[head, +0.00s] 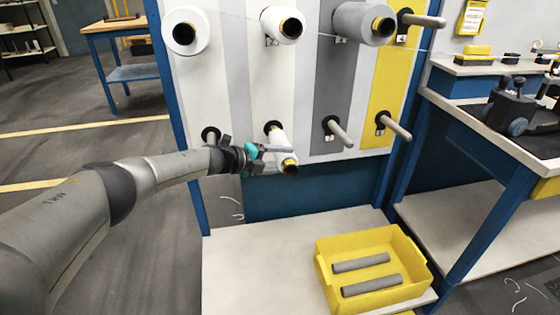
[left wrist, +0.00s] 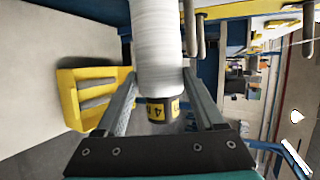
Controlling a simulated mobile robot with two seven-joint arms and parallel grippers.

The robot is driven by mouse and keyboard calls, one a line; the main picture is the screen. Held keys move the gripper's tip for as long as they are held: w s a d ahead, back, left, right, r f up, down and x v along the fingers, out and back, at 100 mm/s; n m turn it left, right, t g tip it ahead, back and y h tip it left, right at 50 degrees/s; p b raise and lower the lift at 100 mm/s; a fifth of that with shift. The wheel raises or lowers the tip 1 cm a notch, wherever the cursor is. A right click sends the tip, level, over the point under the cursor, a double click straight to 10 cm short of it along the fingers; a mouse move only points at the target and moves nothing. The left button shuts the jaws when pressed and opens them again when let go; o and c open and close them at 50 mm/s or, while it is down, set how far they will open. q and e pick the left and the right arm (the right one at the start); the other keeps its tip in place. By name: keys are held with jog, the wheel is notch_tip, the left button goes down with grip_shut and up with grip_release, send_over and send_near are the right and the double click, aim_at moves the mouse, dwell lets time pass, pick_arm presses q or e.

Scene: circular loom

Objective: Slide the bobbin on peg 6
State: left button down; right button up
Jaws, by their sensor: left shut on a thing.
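A white bobbin (head: 280,140) with a black and yellow end cap is in front of the second lower peg position on the striped board (head: 305,85). In the left wrist view the bobbin (left wrist: 158,45) runs away from me between the fingers, cap end nearest. My left gripper (head: 278,150) is shut on it from the left. A dark ring (head: 272,126) shows at the bobbin's far end, against the board. The bobbin hides the peg there, so I cannot tell how far it is on. No number is readable at this peg. My right gripper is not in view.
Bobbins fill three upper pegs: white (head: 186,32), white (head: 282,24) and grey (head: 364,22). The upper right peg (head: 422,20) and two lower right pegs (head: 340,133) (head: 395,127) are bare. A yellow bin (head: 325,262) with grey rods stands below. A workbench (head: 470,105) stands right.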

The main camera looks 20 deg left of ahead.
pick_arm(q)
jog(key=shift+w+a+b, duration=0.2)
jog(key=shift+w+b, duration=0.15)
jog(key=shift+b, duration=0.25)
grip_release()
jog(key=shift+s, duration=0.1)
jog(key=shift+s+a+r+p, duration=0.15)
jog(key=shift+s+a+p, duration=0.15)
jog(key=shift+p, duration=0.2)
jog(key=p+v, duration=0.5)
jog(key=v, duration=0.9)
jog(key=shift+s+p, duration=0.2)
jog(key=shift+p, duration=0.2)
